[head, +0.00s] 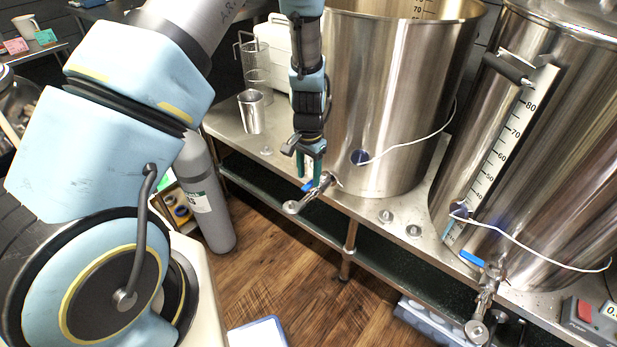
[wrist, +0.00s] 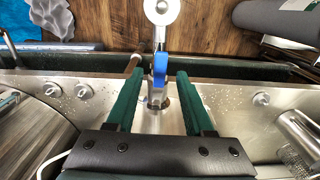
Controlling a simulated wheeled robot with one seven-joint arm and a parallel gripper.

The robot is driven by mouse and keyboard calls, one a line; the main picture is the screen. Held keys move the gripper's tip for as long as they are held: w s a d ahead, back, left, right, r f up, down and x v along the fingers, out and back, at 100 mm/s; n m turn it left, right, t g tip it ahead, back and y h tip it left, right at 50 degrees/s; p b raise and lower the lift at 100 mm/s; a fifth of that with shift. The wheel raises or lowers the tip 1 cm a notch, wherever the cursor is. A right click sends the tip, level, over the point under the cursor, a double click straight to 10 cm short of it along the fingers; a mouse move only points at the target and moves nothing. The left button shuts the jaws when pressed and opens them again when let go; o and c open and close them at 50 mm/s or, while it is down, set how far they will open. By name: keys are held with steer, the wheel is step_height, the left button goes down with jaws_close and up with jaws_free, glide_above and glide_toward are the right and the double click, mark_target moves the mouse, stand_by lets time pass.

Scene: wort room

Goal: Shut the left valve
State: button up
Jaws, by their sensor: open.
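The left valve (head: 322,190) sticks out low from the front of the left steel kettle (head: 385,110). Its blue handle (head: 308,186) is also seen in the wrist view (wrist: 160,66), where it looks in line with the valve body and spout (wrist: 162,12). My gripper (head: 313,160) is open, its green fingers pointing down at the valve. In the wrist view my gripper (wrist: 160,73) has one finger on each side of the blue handle, with a visible gap on both sides. The kettle end of the valve is partly hidden by the handle.
A second kettle (head: 560,150) with its own blue-handled valve (head: 485,290) stands to the right. A metal cup (head: 251,112) and a wire basket (head: 256,65) stand on the steel bench left of the gripper. A grey gas cylinder (head: 205,195) stands on the floor.

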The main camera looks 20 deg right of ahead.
steer(key=shift+f, duration=1.05)
jaws_close()
stand_by(0.7)
